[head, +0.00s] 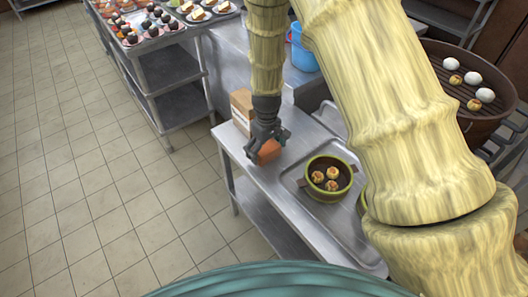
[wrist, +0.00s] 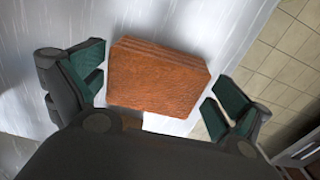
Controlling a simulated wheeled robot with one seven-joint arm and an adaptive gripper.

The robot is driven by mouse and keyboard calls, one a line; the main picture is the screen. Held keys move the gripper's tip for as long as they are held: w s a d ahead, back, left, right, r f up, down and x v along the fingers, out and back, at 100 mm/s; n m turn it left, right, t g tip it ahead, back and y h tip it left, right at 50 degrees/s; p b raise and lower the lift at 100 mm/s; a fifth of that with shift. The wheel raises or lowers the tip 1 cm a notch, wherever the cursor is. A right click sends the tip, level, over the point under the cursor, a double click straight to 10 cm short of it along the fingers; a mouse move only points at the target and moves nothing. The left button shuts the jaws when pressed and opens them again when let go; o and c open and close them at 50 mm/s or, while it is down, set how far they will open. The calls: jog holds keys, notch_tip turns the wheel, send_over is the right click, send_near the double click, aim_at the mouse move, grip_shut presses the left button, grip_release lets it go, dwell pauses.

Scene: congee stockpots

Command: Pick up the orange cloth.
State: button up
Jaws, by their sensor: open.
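The orange cloth (wrist: 158,80) is a folded, layered block lying on the metal table. In the wrist view it sits between the two open fingers of my gripper (wrist: 165,95), apart from both of them. In the head view the cloth (head: 269,151) shows just beside and below my gripper (head: 263,150), which partly covers it. My gripper is open, points down and is empty.
A cardboard box (head: 242,108) stands close behind my gripper. A tray (head: 300,183) with a green-rimmed pot of buns (head: 331,178) is to the right on the metal table (head: 240,150). A blue bucket (head: 303,50) stands farther back. The table's left edge is near.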

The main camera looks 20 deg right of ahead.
aim_at(266, 147)
jog(key=shift+f, duration=0.15)
jog(key=c, duration=0.9)
jog(key=shift+r+b, duration=0.4)
jog(key=shift+r, duration=4.65)
jog(key=o, duration=0.5)
jog(key=c, duration=0.3)
jog(key=shift+r, duration=0.1)
jog(key=shift+c, duration=0.4)
